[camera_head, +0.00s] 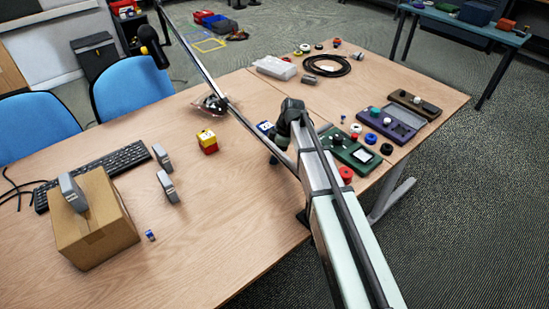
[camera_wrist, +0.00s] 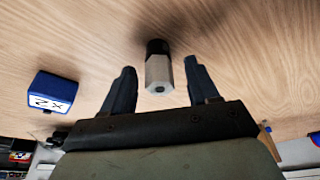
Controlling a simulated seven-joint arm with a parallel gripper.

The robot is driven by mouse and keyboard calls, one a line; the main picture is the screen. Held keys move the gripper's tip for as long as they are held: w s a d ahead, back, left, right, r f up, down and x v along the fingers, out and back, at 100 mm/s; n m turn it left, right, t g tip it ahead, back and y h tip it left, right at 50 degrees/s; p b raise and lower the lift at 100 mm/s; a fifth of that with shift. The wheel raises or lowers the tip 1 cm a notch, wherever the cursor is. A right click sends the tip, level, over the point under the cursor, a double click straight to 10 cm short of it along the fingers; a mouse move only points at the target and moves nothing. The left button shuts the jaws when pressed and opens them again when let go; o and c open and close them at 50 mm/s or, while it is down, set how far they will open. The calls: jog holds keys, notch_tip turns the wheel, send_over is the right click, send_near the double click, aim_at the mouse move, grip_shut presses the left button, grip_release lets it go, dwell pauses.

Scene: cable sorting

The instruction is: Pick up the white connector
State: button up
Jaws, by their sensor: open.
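The white connector (camera_wrist: 158,72), a pale six-sided body with a black end, is in the middle of the wrist view over the wooden table. It lies between the lines of my two dark fingers, with a gap on each side. My gripper (camera_wrist: 159,67) is open, and I see nothing held in it. Whether the fingertips are down at the connector's level I cannot tell. In the head view my dark wrist covers this spot, and I cannot make out the connector there.
A blue block marked "x2" (camera_wrist: 52,92) lies left of my gripper. A red and yellow block (camera_head: 207,142), a cardboard box (camera_head: 92,232) and a keyboard (camera_head: 95,174) are further left. A green panel (camera_head: 350,150) lies right of my arm. The table's front middle (camera_head: 215,240) is clear.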

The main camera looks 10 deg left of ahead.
jog(key=shift+x, duration=0.95)
jog(key=shift+c, duration=0.2)
jog(key=c, duration=1)
jog(key=shift+r, duration=0.1)
jog(key=shift+c, duration=0.2)
